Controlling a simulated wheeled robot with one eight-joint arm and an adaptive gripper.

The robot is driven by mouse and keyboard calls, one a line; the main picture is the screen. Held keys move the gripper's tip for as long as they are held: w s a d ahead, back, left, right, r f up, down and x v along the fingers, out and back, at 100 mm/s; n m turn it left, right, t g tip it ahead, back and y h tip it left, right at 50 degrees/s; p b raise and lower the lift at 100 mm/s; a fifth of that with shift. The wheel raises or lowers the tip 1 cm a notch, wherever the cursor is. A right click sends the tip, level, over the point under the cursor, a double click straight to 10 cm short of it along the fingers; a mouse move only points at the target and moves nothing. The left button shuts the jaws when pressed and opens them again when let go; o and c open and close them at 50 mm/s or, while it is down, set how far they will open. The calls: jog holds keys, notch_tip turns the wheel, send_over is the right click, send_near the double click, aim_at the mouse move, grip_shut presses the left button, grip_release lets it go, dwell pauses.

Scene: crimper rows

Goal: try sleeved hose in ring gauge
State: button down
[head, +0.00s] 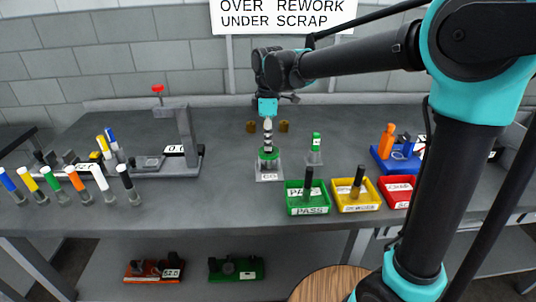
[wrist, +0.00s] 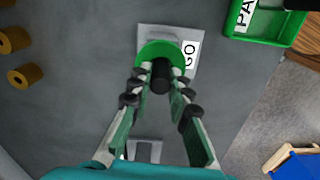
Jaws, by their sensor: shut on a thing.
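My gripper (head: 268,122) points down over the ring gauge in the head view. In the wrist view my gripper (wrist: 161,84) is shut on a dark hose (wrist: 161,77), whose black end shows between the fingertips. The green ring gauge (wrist: 150,50) sits on a grey base labelled GO, directly at the fingertips. The green ring gauge (head: 268,154) also shows in the head view, under the fingers. The fingers hide most of the hose, so I cannot tell whether it is inside the ring or just above it.
A green PASS tray (head: 305,209) and a yellow tray (head: 356,208) each hold a hose, with a red tray (head: 395,192) beside them. A green-topped piece (head: 316,142) stands right of the gauge. Several hoses stand at left, near a grey measuring stand (head: 186,135).

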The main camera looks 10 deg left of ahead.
jog(key=shift+r, duration=0.1)
notch_tip(320, 180, up, 12)
jog(key=shift+f, duration=0.25)
dwell(2.5)
dwell(0.4)
